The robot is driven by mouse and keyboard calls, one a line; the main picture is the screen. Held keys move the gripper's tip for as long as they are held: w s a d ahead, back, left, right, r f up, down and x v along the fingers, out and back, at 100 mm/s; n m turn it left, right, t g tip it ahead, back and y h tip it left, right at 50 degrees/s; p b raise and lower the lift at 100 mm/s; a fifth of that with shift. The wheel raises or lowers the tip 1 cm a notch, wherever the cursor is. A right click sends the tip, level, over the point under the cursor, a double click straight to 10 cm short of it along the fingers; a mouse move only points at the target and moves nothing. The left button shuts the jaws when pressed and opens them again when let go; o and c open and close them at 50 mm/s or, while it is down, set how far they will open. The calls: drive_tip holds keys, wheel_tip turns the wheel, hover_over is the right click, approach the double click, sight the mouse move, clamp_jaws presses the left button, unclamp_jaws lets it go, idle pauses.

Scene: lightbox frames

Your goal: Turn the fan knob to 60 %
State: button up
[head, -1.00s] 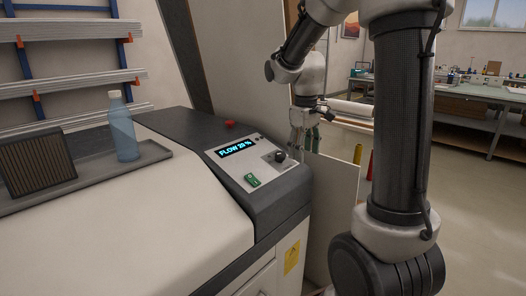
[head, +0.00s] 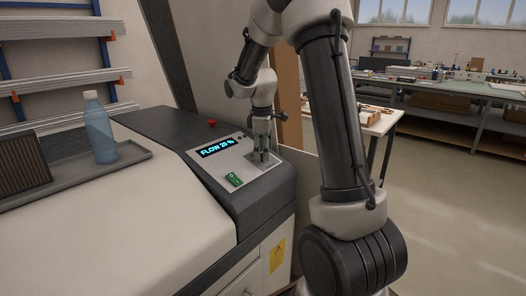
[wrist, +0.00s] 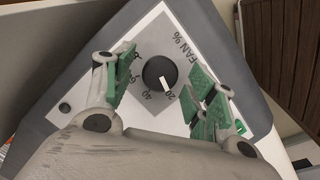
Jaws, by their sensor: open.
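The fan knob (wrist: 160,72) is a round black dial with a white pointer line, on a light panel marked "FAN %". In the wrist view its pointer is at the 20 mark, with 40 beside it. My gripper (wrist: 163,80) is open, with green-padded fingers on either side of the knob. I cannot tell whether they touch it. In the head view my gripper (head: 262,155) is down over the panel and hides the knob. The display (head: 217,147) reads "FLOW" with a percentage in the twenties; its last digit is unclear.
A green rocker switch (head: 234,179) sits on the panel below the display. A red button (head: 212,123) is behind the panel. A blue bottle (head: 99,128) and a dark slatted block (head: 24,160) stand on a tray at the left.

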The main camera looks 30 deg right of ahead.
drive_tip(key=shift+f, duration=0.35)
drive_tip(key=c, duration=1)
